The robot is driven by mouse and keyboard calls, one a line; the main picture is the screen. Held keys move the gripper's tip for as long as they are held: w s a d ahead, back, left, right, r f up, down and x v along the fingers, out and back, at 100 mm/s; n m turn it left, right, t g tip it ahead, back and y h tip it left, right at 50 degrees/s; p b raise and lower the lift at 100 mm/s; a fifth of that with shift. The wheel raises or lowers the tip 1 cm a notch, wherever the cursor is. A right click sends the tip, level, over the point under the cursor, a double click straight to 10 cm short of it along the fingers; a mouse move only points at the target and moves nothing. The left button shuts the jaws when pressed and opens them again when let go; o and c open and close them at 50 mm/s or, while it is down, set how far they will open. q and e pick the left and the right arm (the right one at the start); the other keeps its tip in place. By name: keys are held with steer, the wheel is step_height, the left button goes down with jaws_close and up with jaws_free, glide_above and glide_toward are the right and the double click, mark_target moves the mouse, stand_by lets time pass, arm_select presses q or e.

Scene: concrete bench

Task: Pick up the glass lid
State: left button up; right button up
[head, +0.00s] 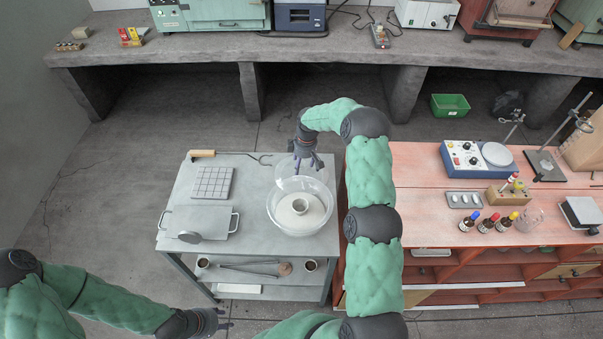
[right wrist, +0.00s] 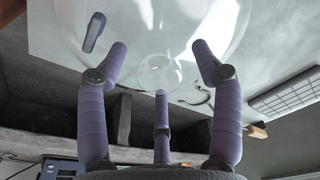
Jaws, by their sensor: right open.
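On the cart (head: 250,178) are a gridded plate (head: 212,183), a tray (head: 200,220) and a wooden-handled tool (head: 202,154). An orange bench (head: 430,190) stands close on the right. Floor on the left is free.

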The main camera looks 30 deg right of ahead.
steer(key=shift+f, duration=0.1)
jaws_close()
stand_by(0.3)
